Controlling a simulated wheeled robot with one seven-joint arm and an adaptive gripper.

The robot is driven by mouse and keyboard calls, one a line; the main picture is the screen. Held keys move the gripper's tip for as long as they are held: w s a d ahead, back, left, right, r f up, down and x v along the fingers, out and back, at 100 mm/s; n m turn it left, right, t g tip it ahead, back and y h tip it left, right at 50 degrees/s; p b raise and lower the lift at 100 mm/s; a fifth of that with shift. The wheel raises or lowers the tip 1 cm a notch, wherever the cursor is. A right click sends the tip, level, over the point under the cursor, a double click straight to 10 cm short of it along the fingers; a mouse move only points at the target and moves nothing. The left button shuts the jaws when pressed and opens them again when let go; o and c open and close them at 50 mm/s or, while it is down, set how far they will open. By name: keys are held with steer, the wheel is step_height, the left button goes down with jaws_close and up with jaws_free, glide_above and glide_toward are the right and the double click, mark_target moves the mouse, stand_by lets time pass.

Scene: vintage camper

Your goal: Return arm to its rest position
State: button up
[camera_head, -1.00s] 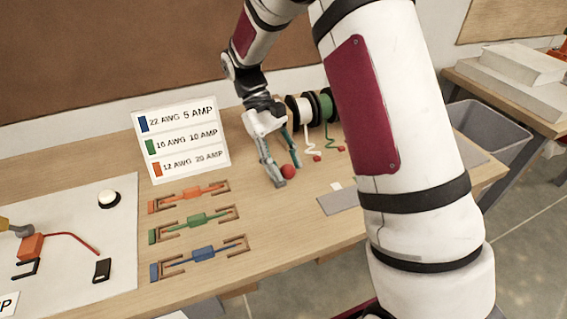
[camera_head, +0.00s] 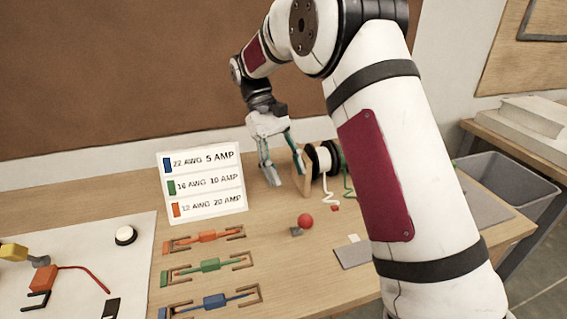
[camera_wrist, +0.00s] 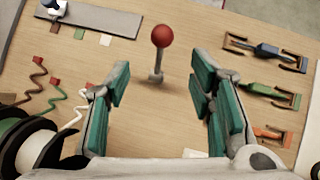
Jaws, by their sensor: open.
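A red ball-topped lever on a small grey base (camera_head: 305,221) stands on the table, below and to the front right of the gripper. The wrist view shows the lever (camera_wrist: 161,38) beyond the fingertips, not touched. My arm bends upward at the elbow and reaches over the table.
A sign with wire gauges (camera_head: 203,183) stands left of the gripper. Orange, green (camera_head: 210,266) and blue fuse holders lie in front of it. A grey bin (camera_head: 515,185) is at the right. Table around the lever is mostly clear.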

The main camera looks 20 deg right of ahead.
steer(key=shift+w+a+r, duration=0.1)
steer(key=shift+w+r, duration=0.3)
steer(key=shift+r, duration=0.2)
steer(key=s+d+r+m+t+y, duration=0.15)
steer(key=s+r+t, duration=0.35)
steer(key=s+r, duration=0.6)
steer(key=s+f+t, duration=0.2)
steer(key=s+t, duration=0.1)
steer(key=s, duration=0.4)
steer(key=s+d+f+m+t, duration=0.1)
steer(key=s+f+t, duration=0.1)
steer(key=s, duration=0.6)
steer(key=shift+s+t+y, duration=0.3)
steer(key=shift+t+y, duration=0.05)
steer(key=shift+t, duration=0.55)
steer(key=shift+d+m, duration=0.2)
steer(key=shift+m, duration=0.05)
